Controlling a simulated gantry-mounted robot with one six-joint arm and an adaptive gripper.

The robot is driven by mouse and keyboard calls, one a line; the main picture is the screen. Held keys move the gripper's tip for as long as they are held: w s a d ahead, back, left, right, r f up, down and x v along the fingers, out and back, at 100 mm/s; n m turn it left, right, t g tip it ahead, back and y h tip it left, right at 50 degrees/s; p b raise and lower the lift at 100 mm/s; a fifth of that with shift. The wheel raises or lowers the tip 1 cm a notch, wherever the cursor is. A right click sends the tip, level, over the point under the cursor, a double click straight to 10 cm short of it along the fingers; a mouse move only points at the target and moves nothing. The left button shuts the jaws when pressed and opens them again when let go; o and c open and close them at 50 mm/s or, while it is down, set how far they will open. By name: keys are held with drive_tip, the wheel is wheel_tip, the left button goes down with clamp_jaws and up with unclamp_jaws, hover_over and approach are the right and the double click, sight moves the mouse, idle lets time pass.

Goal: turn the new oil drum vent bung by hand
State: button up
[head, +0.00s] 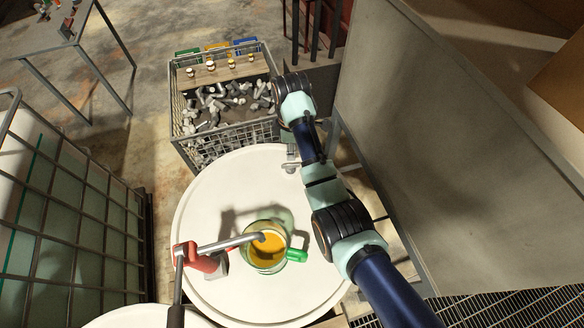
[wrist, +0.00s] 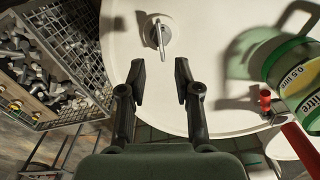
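The vent bung (wrist: 157,32) is a round silver fitting with a raised bar handle, set in the white drum top (wrist: 215,55). In the head view a small silver fitting (head: 290,164) shows near the drum's upper right rim, beside my arm, and appears to be the bung. My gripper (wrist: 162,72) is open in the wrist view, with its two dark fingers apart and nothing between them. The bung lies above the fingertips in that picture, apart from them. In the head view the gripper's fingers cannot be made out.
A clear jug of amber oil with a green handle (head: 297,255) stands on the drum (head: 200,215), under a pump spout (head: 230,243). A wire crate (head: 225,145) of metal parts stands behind. A grey panel (head: 450,150) rises at the right, a caged tank (head: 75,220) at the left.

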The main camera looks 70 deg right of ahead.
sight(291, 165)
drive_tip(key=shift+a+n, duration=0.1)
drive_tip(key=shift+n, duration=0.6)
wheel_tip(291, 165, down, 8)
drive_tip(key=shift+r, duration=0.1)
clamp_jaws()
